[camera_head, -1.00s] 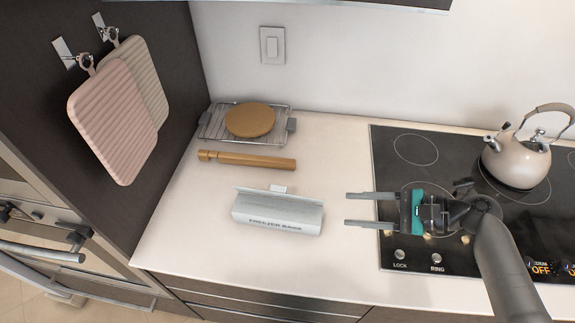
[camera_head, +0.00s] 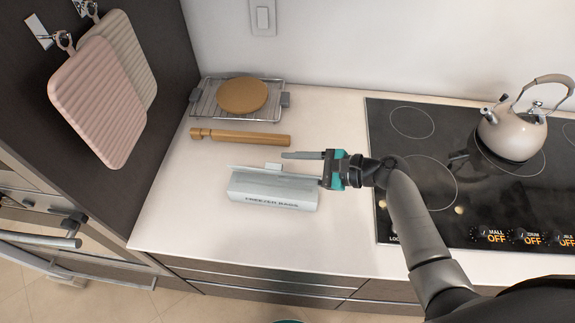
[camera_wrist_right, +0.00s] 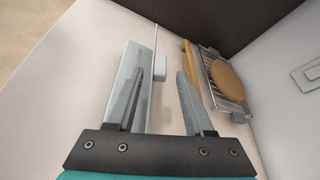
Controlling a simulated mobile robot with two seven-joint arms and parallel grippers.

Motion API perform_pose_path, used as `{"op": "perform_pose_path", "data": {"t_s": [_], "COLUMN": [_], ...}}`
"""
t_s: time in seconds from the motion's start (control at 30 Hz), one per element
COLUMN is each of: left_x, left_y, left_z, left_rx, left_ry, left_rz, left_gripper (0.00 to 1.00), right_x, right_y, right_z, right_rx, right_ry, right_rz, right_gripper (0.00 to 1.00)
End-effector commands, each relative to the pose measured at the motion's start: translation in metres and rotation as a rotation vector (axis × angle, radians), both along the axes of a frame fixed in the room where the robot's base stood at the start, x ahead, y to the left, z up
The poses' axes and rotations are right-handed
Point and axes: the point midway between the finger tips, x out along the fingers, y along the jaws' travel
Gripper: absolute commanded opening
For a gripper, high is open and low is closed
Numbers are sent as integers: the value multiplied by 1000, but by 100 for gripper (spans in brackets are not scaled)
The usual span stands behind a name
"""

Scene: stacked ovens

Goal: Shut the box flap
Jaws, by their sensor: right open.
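The box (camera_head: 272,197) is pale grey with "FREEZER BAGS" lettering on its front. It lies on the counter, and its flap (camera_head: 245,170) stands up along the back edge. A small white tab shows behind it. My right gripper (camera_head: 291,168) is open and empty at the box's back right end. One finger lies behind the flap; the other is mostly hidden in the head view. In the right wrist view the fingers (camera_wrist_right: 160,80) point along the box (camera_wrist_right: 128,75), one over it and one on the tab's side. My left gripper does not show.
A wooden rolling pin (camera_head: 240,138) lies behind the box, with a wire rack (camera_head: 208,108) bearing a round brown board (camera_head: 242,94) farther back. A stovetop (camera_head: 415,150) with a kettle (camera_head: 512,133) is at right. The counter left of the box is clear.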

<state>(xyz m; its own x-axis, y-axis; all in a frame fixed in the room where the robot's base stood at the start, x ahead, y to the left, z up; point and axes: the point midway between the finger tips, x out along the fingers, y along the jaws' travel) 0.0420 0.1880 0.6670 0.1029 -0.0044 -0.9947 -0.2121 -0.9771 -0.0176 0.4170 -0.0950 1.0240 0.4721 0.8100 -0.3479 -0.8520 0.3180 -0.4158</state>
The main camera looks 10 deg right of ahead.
Motion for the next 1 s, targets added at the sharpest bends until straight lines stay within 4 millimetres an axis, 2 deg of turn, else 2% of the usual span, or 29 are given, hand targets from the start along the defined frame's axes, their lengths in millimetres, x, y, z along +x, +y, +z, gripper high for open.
{"op": "perform_pose_path", "data": {"t_s": [0.17,0.43,0.87,0.9,1.0], "left_x": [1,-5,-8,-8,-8], "left_y": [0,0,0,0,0], "left_z": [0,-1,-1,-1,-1], "left_rx": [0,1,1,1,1], "left_ry": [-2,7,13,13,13], "left_rz": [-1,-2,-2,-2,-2], "left_gripper": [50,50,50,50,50], "right_x": [5,5,5,5,5], "right_y": [8,9,9,9,9], "right_z": [-4,-4,-4,-4,-4], "right_rx": [-1,-1,-1,-1,-1], "right_ry": [0,0,0,0,0], "right_rz": [-1,0,0,0,0], "right_gripper": [52,51,3,0,0]}}
